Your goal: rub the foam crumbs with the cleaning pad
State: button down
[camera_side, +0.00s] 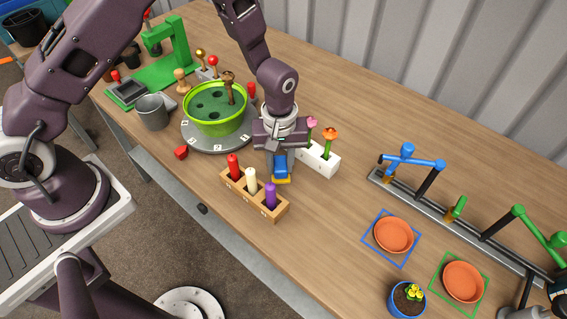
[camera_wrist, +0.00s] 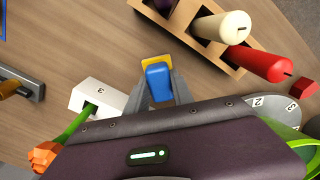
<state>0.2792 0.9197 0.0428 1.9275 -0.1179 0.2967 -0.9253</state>
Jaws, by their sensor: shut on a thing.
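The cleaning pad (camera_side: 281,180) has a blue grip and a yellow base. It also shows in the wrist view (camera_wrist: 158,82), between my two grey fingers. My gripper (camera_side: 279,163) points down and is shut on the pad's blue grip. The pad is low at the tabletop, between the candle rack and the white block. I cannot tell whether its yellow base touches the wood. I cannot make out any foam crumbs in either view; my gripper and the pad hide part of the table there.
A wooden rack (camera_side: 243,197) with red, cream and purple candles stands close in front of the pad. A white block (camera_side: 320,160) with flowers stands just behind. A green pot (camera_side: 215,124) on a grey turntable is to the left. Table right of the rack is clear up to the terracotta saucers (camera_side: 393,235).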

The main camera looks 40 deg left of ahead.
jog(key=shift+a, duration=0.85)
jog(key=shift+a+r, duration=0.15)
jog(key=shift+r, duration=3.9)
